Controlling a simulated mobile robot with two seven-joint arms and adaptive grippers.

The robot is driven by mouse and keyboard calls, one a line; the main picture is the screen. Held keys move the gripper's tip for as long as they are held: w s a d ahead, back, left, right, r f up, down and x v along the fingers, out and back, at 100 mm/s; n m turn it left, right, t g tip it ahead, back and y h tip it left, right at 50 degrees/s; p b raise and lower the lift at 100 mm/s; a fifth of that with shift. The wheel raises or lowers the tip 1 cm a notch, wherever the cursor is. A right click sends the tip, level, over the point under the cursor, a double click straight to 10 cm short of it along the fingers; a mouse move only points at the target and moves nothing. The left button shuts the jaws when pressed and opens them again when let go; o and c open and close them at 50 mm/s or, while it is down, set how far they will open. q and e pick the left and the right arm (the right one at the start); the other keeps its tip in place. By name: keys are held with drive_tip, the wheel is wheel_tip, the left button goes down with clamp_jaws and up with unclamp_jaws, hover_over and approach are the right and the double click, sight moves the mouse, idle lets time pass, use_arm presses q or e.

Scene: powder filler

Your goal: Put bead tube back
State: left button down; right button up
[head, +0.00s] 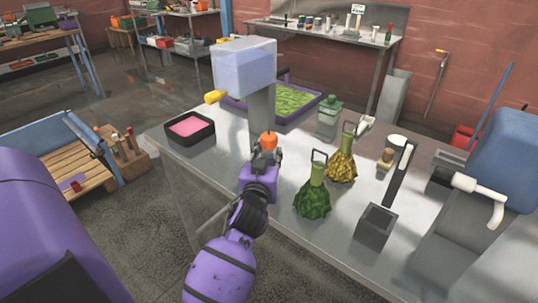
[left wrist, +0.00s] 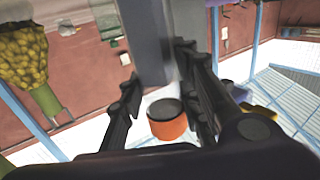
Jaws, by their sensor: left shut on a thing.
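My left gripper (head: 267,160) is shut on a short orange tube (head: 268,141), which I take to be the bead tube. It is held above the bench, in front of the grey column of the powder filler (head: 262,104). In the left wrist view the orange tube (left wrist: 168,122) shows a dark end between the fingers (left wrist: 165,105). The column's grey face (left wrist: 144,40) is close beyond the fingertips. I cannot tell whether tube and column touch. My right gripper is not in view.
The filler has a clear hopper (head: 243,66) and a yellow end piece (head: 215,97). A black tray of pink powder (head: 189,129) and a green-filled tray (head: 314,101) stand near it. Green (head: 313,199) and yellow (head: 342,163) bead bags and a grey box (head: 377,225) stand to the right.

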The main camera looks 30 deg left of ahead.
use_arm(q)
drive_tip(key=shift+f, duration=0.2)
drive_tip(key=c, duration=1.3)
unclamp_jaws()
drive_tip(key=shift+r, duration=0.1)
drive_tip(key=shift+s+d+r, duration=0.1)
drive_tip(key=shift+s, duration=0.1)
drive_tip(key=shift+b+v, duration=0.65)
drive_tip(key=shift+v, duration=5.15)
